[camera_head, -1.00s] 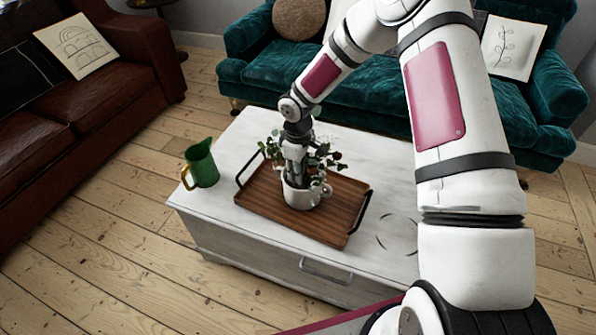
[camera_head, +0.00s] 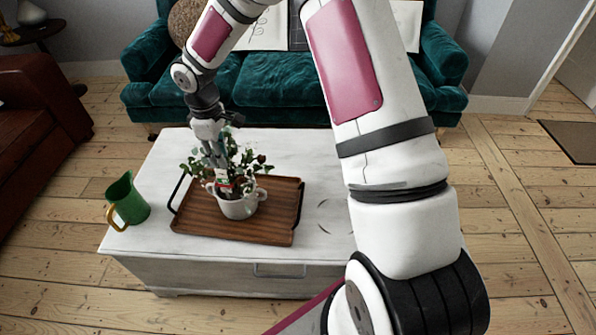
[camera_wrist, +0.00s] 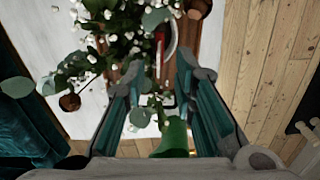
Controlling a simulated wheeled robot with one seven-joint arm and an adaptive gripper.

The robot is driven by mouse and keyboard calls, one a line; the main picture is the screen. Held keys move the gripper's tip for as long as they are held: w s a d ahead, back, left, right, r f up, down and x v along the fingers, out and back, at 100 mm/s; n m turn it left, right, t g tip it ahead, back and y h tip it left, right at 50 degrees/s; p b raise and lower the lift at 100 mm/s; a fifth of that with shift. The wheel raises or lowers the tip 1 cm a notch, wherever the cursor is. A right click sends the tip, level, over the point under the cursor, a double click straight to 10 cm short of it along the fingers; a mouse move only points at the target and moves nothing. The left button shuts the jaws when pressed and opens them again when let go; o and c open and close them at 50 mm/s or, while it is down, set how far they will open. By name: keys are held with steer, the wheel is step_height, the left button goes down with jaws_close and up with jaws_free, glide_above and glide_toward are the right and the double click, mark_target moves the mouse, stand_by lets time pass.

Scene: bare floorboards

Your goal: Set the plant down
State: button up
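The plant, with green leaves and small white blooms, stands upright in a white two-handled pot (camera_head: 238,206) on the wooden tray (camera_head: 275,228). Its leaves and blooms fill the upper left of the wrist view (camera_wrist: 110,30). My gripper (camera_head: 216,160) is above and just left of the pot, among the leaves. In the wrist view its fingers (camera_wrist: 165,78) are spread apart, with no pot between them. Leaves hide part of the fingertips in the head view.
The tray lies on a white coffee table (camera_head: 300,160). A green pitcher (camera_head: 127,200) stands left of the tray; it also shows beyond my fingers in the wrist view (camera_wrist: 172,140). A teal sofa (camera_head: 280,95) is behind the table. The table's right part is mostly clear.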

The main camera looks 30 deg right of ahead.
steer(key=s+d+r+m+h, duration=0.1)
steer(key=s+d+r+m, duration=0.1)
steer(key=s+r, duration=0.75)
steer(key=s+d+r+m+h, duration=0.1)
steer(key=s+d+r+m, duration=0.2)
steer(key=s+r, duration=0.65)
steer(key=s+a+r+m+y, duration=0.1)
steer(key=s+r+m, duration=0.1)
steer(key=s, duration=0.8)
steer(key=s+a+r+m+t+y, duration=0.1)
steer(key=s+r+m, duration=0.1)
steer(key=s, duration=0.7)
steer(key=shift+s+a+r+m+t+y, duration=0.15)
steer(key=shift+s+r+m+t+y, duration=0.2)
steer(key=shift+r, duration=0.2)
